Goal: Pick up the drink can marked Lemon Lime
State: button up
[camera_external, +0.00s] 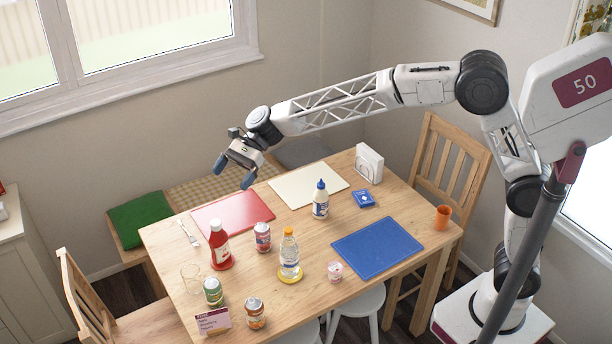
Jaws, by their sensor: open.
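Three cans stand on the wooden table (300,204): a green can (213,292) near the front-left edge, an orange-brown can (255,313) just right of it, and a red can (262,237) farther back. Their print is too small to read, so I cannot confirm which is marked Lemon Lime; the green one has matching colouring. My gripper (234,173) is open and empty, its blue-tipped fingers apart. It hangs in the air around the table's far-left side, near the red placemat in the picture, well away from the green can.
A clear glass (191,279), a ketchup bottle (219,246) and a small sign (214,321) stand close around the green can. A yellow-capped clear bottle (289,254) stands right of the red can. The red (236,212), cream (300,187) and blue (377,248) placemats are bare.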

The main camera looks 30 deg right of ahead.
jog(key=a+f+m, duration=0.1)
jog(key=a+f, duration=0.2)
jog(key=a, duration=0.4)
send_near(212, 286)
jog(key=shift+g+y, duration=0.3)
jog(key=f, duration=0.2)
jog(key=w+a+f, duration=0.1)
jog(key=shift+f, duration=0.4)
jog(key=shift+a, duration=0.15)
jog(key=shift+x, duration=1.2)
jog(key=shift+s+a, duration=0.1)
jog(key=shift+x, duration=2.5)
jog(key=shift+r, duration=0.2)
